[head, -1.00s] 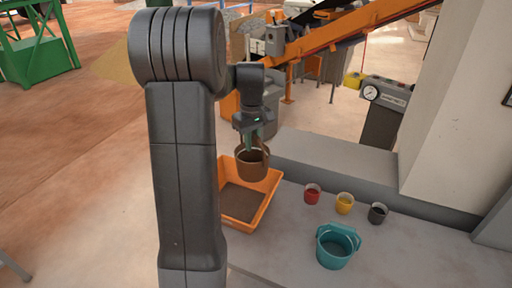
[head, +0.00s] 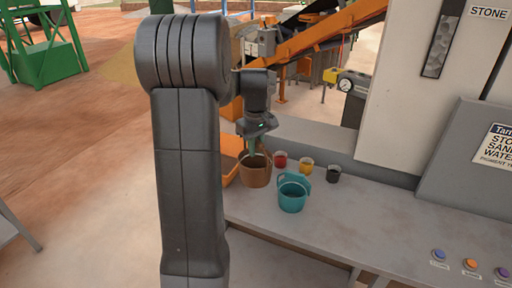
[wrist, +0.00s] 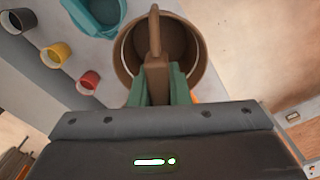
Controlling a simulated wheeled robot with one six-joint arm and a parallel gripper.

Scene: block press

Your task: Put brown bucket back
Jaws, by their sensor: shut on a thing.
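The brown bucket (head: 255,172) hangs from my gripper (head: 254,145) in the head view, in front of the right side of the orange tray (head: 231,163). In the wrist view the brown bucket (wrist: 190,55) is seen from above, upright, and its inside looks empty. The green fingers of my gripper (wrist: 160,85) are shut on its handle. I cannot tell whether the bucket touches the bench or hangs just above it. The teal bucket (head: 293,196) stands on the bench just right of it; it also shows in the wrist view (wrist: 100,14).
Small red (head: 280,160), yellow (head: 306,165) and dark (head: 333,174) cups stand in a row behind the teal bucket. A raised ledge (head: 310,135) runs behind them. Buttons (head: 470,264) and a sloped panel are at the right. The bench (head: 350,220) is clear in front.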

